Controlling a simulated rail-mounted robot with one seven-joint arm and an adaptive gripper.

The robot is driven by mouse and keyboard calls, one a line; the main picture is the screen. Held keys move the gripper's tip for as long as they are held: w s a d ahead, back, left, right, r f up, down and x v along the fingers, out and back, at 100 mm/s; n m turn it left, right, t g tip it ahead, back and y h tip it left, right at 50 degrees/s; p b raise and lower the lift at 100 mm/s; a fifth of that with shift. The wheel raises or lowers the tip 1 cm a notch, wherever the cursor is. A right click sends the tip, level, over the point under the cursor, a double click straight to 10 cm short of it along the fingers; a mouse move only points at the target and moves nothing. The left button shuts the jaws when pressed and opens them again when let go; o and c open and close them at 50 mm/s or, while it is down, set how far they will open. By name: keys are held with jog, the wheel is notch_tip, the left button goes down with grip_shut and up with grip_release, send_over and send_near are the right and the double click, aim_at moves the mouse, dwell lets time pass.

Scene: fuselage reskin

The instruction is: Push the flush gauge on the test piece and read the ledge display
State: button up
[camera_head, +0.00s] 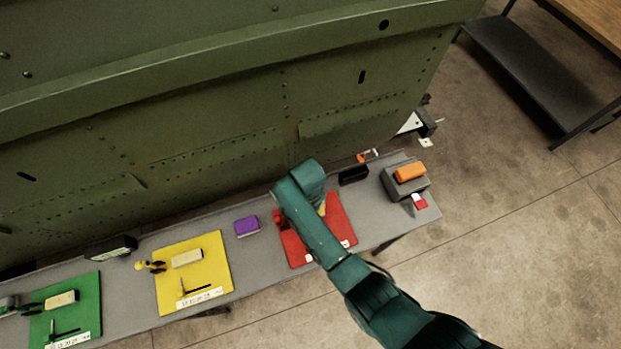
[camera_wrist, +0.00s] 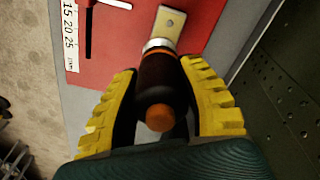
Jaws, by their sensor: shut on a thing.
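My gripper (camera_wrist: 160,72) has its yellow fingers closed around a dark cylindrical gauge with orange bands and an orange end cap (camera_wrist: 159,117). The gauge's silver tip (camera_wrist: 158,43) points at a small metal test piece (camera_wrist: 170,22) with a hole, on the red mat (camera_wrist: 125,42). The tip is at or very near the piece's near edge; I cannot tell whether they touch. In the head view my arm covers the gauge and test piece over the red mat (camera_head: 338,228). A dark box (camera_head: 110,249), possibly the ledge display, stands at the ledge's back; no reading is legible.
Yellow (camera_head: 212,255) and green (camera_head: 88,291) mats with blocks and tools lie left on the grey ledge (camera_head: 250,275). A purple block (camera_head: 247,226) sits between yellow and red mats. An orange block on a grey box (camera_head: 409,172) stands right. The green fuselage (camera_head: 220,110) rises behind.

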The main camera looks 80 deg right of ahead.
jog(key=shift+w+d+r+p, duration=0.1)
jog(key=shift+r+p, duration=2.3)
jog(key=shift+r, duration=0.4)
jog(key=shift+f, duration=0.1)
